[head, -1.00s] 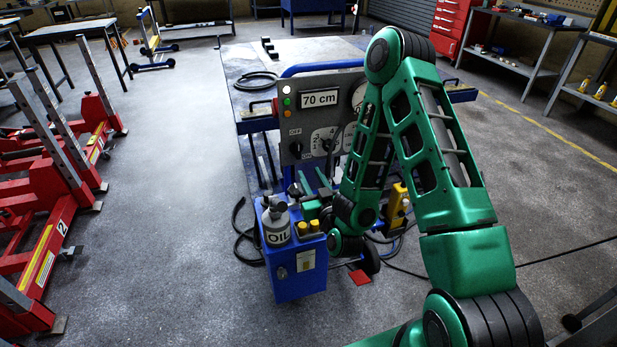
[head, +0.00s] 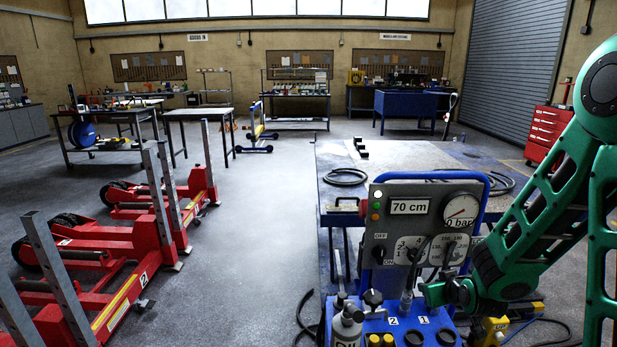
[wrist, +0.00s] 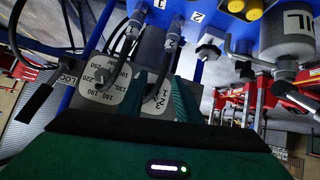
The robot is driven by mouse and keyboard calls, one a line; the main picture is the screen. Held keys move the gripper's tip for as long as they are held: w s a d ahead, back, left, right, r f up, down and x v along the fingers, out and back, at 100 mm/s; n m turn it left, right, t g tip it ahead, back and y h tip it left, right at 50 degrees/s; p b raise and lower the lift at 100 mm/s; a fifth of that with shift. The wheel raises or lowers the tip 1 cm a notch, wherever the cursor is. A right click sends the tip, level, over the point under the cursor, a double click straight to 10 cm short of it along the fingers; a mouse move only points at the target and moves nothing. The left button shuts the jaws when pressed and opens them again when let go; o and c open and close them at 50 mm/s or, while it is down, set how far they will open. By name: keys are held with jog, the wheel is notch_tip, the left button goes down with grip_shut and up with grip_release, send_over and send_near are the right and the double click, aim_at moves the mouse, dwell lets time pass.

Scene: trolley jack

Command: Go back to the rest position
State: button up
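The trolley jack's control unit, with a grey panel (head: 425,222) reading 70 cm and a pressure gauge (head: 460,212), stands in the lower right of the head view. My green arm comes in from the right, and my gripper (head: 432,293) is low in front of the panel, above the blue box (head: 400,325). In the wrist view the two green fingers of my gripper (wrist: 158,92) are apart. A black hose with a metal connector (wrist: 161,85) shows between them. I see no thing clamped, and any contact with the hose is unclear.
An oil can (head: 346,325) and yellow caps stand on the blue box close to my gripper. The oil can also shows in the wrist view (wrist: 287,35). Red lifting units (head: 120,265) stand at left. Open floor (head: 235,250) lies between them and the jack.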

jog(key=s+d+r+m+g+h, duration=0.1)
jog(key=s+d+r+m+g, duration=0.25)
jog(key=s, duration=0.55)
jog(key=s+d+r+m+g+h, duration=0.1)
jog(key=s+d+r+g, duration=0.25)
jog(key=s+d, duration=0.35)
jog(key=s+a+r+m+g+y, duration=0.1)
jog(key=s+r, duration=0.2)
jog(key=s, duration=0.7)
jog(key=s+a+r+m+g+y, duration=0.1)
jog(key=s+a+r+m+g, duration=0.1)
jog(key=s, duration=0.8)
jog(key=shift+a+r+y, duration=0.15)
jog(key=shift+r+y, duration=0.25)
jog(key=shift+r, duration=0.1)
jog(key=shift+m, duration=0.25)
jog(key=shift+w+f+g, duration=0.25)
jog(key=shift+w+g, duration=0.05)
jog(key=shift+w, duration=0.25)
